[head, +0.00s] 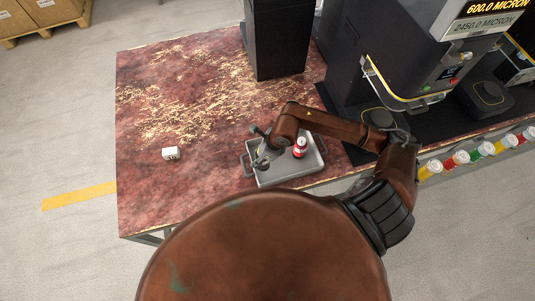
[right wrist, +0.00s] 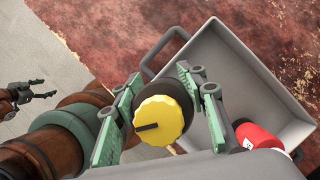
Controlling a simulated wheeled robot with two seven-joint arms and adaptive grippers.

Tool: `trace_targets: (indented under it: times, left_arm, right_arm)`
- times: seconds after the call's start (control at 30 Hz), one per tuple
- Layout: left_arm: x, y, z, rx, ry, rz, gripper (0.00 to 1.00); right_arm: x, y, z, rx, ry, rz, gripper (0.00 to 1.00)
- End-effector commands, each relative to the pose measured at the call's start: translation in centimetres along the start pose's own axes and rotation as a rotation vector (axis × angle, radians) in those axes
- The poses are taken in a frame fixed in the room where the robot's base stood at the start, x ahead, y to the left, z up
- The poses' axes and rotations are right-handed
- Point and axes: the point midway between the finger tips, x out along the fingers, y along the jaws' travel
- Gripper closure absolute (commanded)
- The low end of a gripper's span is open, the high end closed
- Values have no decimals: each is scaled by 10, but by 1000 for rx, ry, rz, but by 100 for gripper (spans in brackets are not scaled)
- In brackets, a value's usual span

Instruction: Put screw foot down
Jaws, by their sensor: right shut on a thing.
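My right gripper (head: 262,152) is over the left part of a grey tray (head: 290,174) on the table. In the right wrist view its green-padded fingers (right wrist: 160,112) are shut on the screw foot (right wrist: 160,119), a ribbed yellow disc with a dark mark and a dark round part behind it. The grey tray (right wrist: 250,62) lies behind and below it there; I cannot tell whether the foot touches it. In the head view the screw foot is mostly hidden by the gripper. My left gripper (right wrist: 35,92) is small at the left of the right wrist view, its fingers apart and empty.
A red-and-white can (head: 300,147) is in the tray's right part. Dark machines (head: 400,60) stand at the back right.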

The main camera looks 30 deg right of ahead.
Motion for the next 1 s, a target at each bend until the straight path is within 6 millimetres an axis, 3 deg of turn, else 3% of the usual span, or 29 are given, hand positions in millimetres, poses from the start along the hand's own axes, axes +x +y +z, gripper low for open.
trace_targets:
  times: [0.07, 0.33, 0.57, 0.8, 1.0]
  left_arm:
    - [-3, 0, -4, 1, 6, 0, 40]
    - [-4, -1, -13, 3, 17, -1, 40]
    - [-4, -1, -12, 3, 16, -1, 40]
    - [-10, -2, -11, 2, 14, -2, 40]
    - [-9, -2, -9, 2, 12, -2, 40]
  right_arm:
    - [6, -20, -8, 6, 3, -1, 90]
    - [44, -51, -30, 2, 0, 2, 90]
    - [58, -64, -40, 2, 1, 2, 90]
    - [83, -62, -49, -1, -1, 2, 90]
    - [84, -62, -49, -2, -1, 1, 90]
